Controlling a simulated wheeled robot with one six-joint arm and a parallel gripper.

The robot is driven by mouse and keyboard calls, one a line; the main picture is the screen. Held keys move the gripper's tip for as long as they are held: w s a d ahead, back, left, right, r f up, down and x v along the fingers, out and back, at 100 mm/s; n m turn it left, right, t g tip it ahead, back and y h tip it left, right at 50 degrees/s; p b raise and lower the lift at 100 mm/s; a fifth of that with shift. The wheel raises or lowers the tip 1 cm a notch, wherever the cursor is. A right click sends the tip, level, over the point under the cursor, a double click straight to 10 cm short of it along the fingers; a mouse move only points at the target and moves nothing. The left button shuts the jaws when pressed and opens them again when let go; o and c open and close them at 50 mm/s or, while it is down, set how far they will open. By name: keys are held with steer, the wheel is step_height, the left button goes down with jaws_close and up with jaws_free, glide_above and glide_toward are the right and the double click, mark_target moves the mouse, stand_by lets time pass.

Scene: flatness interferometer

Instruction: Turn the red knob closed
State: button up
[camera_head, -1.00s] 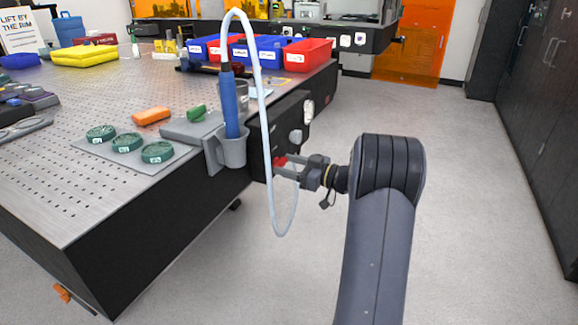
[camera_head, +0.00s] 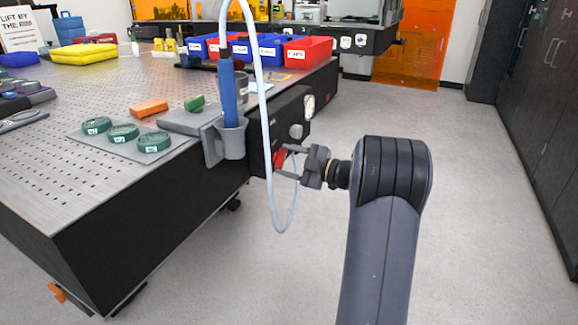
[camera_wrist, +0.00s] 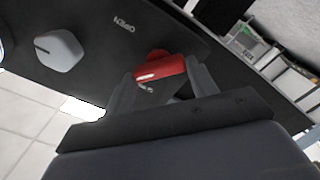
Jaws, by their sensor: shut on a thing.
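My gripper (camera_head: 288,163) is shut on the knob from the right side. In the wrist view my gripper (camera_wrist: 158,85) hides the lower part of the knob.
A grey knob (camera_wrist: 59,50) is beside the red one on the same panel. A pale hose (camera_head: 267,130) hangs in front of the panel, near my gripper. A blue tool (camera_head: 228,95) stands in a grey holder (camera_head: 233,145). The floor to the right is clear.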

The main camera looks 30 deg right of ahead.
steer(key=n+b, duration=0.2)
steer(key=n, duration=0.1)
steer(key=n+b, duration=0.1)
steer(key=shift+f+n, duration=0.3)
steer(key=shift+n+b, duration=1.3)
steer(key=shift+n, duration=0.4)
steer(key=shift+r+n, duration=0.1)
steer(key=shift+n, duration=0.2)
steer(key=o, duration=1)
steer(key=shift+s, duration=0.1)
steer(key=p+v, duration=0.2)
steer(key=v, duration=0.8)
steer(key=shift+s+d+p, duration=0.2)
steer(key=shift+s+p, duration=0.1)
steer(key=shift+p, duration=0.05)
